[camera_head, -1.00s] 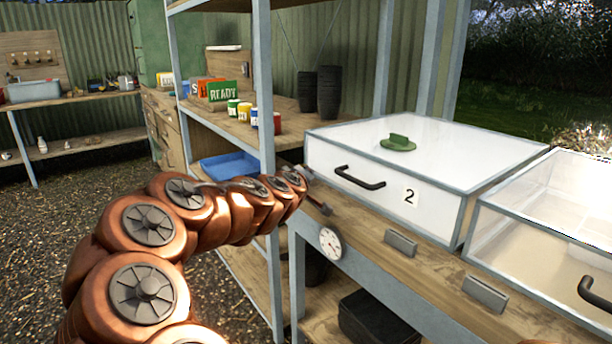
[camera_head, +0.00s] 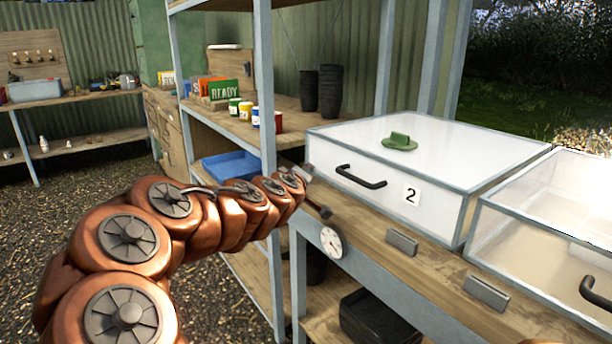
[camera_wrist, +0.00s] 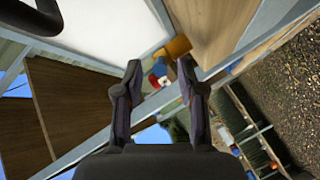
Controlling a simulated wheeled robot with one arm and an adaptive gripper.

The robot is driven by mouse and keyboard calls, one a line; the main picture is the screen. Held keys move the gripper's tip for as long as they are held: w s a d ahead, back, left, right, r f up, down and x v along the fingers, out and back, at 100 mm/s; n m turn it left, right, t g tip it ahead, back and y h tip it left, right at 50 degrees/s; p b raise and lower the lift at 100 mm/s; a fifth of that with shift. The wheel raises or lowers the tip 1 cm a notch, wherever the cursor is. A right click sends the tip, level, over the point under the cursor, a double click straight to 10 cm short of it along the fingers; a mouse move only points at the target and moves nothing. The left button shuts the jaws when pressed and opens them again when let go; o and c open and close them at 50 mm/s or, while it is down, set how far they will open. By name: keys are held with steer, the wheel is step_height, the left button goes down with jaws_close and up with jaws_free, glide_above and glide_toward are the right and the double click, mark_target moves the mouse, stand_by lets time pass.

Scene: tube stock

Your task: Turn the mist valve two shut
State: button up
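The white box marked 2 (camera_head: 470,150) stands on the bench. A green fitting (camera_head: 400,142) with a raised grip on a round base sits on its lid. I cannot tell whether this is mist valve two, and no valve label is readable. My gripper (camera_wrist: 160,72) is open in the wrist view, its two fingers apart with nothing held between them. In the head view my arm reaches to the front left corner of the box, where its end is small and hard to make out.
A round white dial (camera_head: 331,242) is on the bench's front edge. Box 2 has a black handle (camera_head: 361,177). A second clear-topped box (camera_head: 560,215) stands at right. Shelves at left hold small jars, a blue tray (camera_head: 232,166) and black pots (camera_head: 329,90). Gravel floor is open at left.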

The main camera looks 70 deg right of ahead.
steer(key=v, duration=0.9)
